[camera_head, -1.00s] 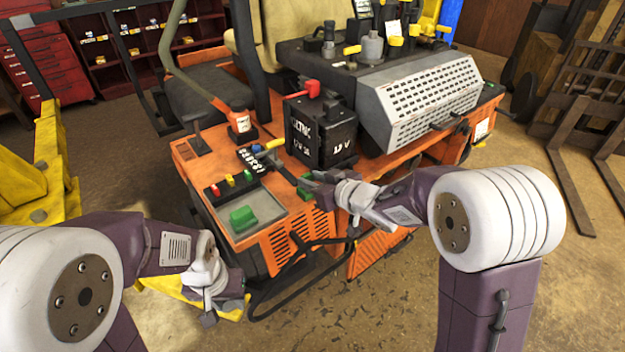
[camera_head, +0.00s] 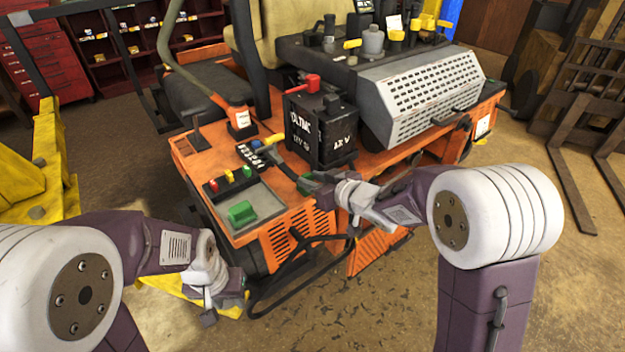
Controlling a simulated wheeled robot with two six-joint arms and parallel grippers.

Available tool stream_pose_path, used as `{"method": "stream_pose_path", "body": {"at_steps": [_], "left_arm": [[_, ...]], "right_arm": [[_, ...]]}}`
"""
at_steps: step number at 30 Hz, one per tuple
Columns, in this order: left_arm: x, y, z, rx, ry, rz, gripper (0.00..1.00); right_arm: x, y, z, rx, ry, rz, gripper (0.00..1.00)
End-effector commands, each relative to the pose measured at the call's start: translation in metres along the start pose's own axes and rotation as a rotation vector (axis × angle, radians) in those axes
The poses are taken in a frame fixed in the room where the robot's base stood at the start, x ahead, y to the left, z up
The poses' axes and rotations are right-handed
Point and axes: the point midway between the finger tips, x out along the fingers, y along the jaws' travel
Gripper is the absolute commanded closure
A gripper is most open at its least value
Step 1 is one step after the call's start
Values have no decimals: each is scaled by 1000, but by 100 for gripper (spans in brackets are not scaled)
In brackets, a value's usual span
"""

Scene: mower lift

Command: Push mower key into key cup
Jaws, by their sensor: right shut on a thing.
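The orange mower (camera_head: 280,215) fills the middle of the head view. Its left panel has a row of coloured buttons (camera_head: 230,180), a grey tray with a green block (camera_head: 242,213), and a small black keypad (camera_head: 250,155). My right gripper (camera_head: 308,184) reaches from the right to the panel's edge, just below the black battery box. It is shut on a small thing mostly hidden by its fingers. I cannot tell the mower key or the key cup apart for sure. My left gripper (camera_head: 232,288) hangs low in front of the mower's left corner, apart from the panel; its jaw gap is unclear.
The black battery box (camera_head: 320,130) with a red clamp stands close behind my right gripper. A grey perforated cover (camera_head: 420,98) lies to its right. A black hose (camera_head: 295,262) loops below the panel. Yellow lift parts (camera_head: 40,180) stand at left. The floor in front is open.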

Motion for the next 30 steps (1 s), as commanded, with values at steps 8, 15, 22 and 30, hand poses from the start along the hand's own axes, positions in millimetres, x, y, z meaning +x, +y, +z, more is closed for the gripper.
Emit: {"method": "stream_pose_path", "body": {"at_steps": [8,15,22,30], "left_arm": [[0,0,0,0,0,0,64],[-1,0,0,0,0,0,64],[-6,0,-1,0,0,0,64],[-11,0,-1,0,0,0,64]], "right_arm": [[0,0,0,0,0,0,45],[-10,1,-1,-1,1,2,45],[-61,1,-2,0,2,5,45],[-91,0,0,0,0,1,45]]}}
